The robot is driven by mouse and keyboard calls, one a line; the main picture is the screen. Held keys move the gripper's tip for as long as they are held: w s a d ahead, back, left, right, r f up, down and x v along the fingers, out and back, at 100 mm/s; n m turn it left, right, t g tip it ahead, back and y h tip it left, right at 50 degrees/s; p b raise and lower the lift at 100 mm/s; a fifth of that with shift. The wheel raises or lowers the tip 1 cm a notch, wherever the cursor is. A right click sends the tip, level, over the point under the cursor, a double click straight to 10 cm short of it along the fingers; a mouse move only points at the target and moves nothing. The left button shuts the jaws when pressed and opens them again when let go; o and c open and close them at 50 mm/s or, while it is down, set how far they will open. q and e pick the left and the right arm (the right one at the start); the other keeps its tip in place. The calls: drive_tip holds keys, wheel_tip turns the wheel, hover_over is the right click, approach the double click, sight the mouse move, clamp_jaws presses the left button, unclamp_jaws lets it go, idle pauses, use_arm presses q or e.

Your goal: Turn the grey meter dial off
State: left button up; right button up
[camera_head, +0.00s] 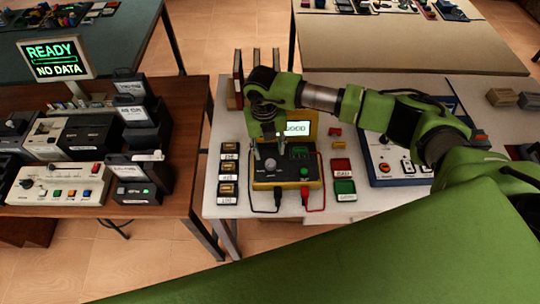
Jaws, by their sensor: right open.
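The meter (310,180) is a black and yellow box on the white table. It has a lit display (298,128), green parts on its face, and a black and a red lead at its front. A small grey dial (270,164) shows at the left of its face. My right gripper (266,148) points down over the left side of the meter, open, close above or around the dial. I cannot tell whether it touches the dial. The gripper hides part of the meter's upper left. My left gripper is not in view.
Several black blocks (227,171) stand left of the meter. A red block (341,167) and a green block (344,189) stand right of it. A blue-edged panel (385,168) lies farther right. A brown table (150,222) with devices and a READY screen (56,58) is at left.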

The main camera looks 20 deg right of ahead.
sight(270, 162)
wheel_tip(270, 162, down, 6)
drive_tip(key=shift+d+f+p, duration=0.1)
drive_tip(key=shift+d+p, duration=0.05)
drive_tip(key=shift+p, duration=0.5)
drive_tip(key=c, duration=1.1)
